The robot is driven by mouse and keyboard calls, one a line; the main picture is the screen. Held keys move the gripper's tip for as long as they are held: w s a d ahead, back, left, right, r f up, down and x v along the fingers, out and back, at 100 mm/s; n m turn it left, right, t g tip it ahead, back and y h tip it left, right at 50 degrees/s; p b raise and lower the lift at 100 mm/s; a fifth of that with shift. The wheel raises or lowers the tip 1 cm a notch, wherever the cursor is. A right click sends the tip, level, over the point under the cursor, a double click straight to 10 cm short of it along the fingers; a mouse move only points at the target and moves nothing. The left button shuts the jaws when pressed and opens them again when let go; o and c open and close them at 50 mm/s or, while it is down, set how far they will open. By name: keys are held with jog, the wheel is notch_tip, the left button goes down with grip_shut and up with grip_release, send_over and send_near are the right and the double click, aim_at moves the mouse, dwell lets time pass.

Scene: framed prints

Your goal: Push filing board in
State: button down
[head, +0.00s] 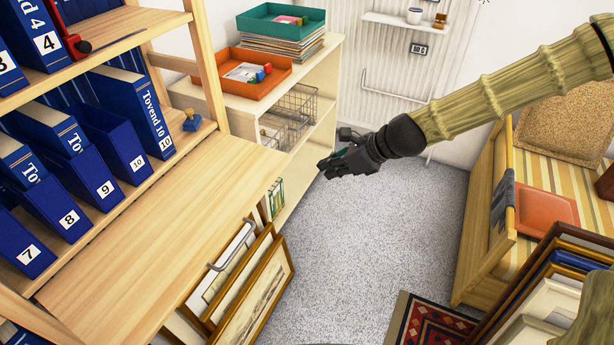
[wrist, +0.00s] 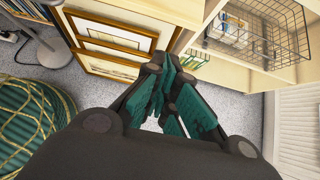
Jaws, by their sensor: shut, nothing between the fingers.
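The filing board (head: 165,255) is a wide, pale wooden board sticking out from the shelf unit below the blue binders. A bent metal handle (head: 232,245) shows at its front edge. My gripper (head: 328,168) hangs in the air to the right of the board's far front corner, apart from it. In the wrist view my gripper (wrist: 168,90) has its teal-padded fingers shut with nothing between them. I cannot make out the board in the wrist view.
Framed prints (head: 250,290) lean below the board's front edge. Blue binders (head: 90,165) and a stamp (head: 192,122) stand behind it. A cabinet (head: 325,120) with trays and wire baskets is beyond. Grey carpet (head: 370,250) is clear; a striped bench (head: 545,185) stands right.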

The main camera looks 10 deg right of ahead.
jog(key=w+a+r+x, duration=0.1)
jog(key=r+x, duration=0.1)
jog(key=x, duration=1)
jog(key=shift+w+a+f+b, duration=0.2)
jog(key=shift+w+a+b, duration=0.05)
jog(key=shift+a+b, duration=0.2)
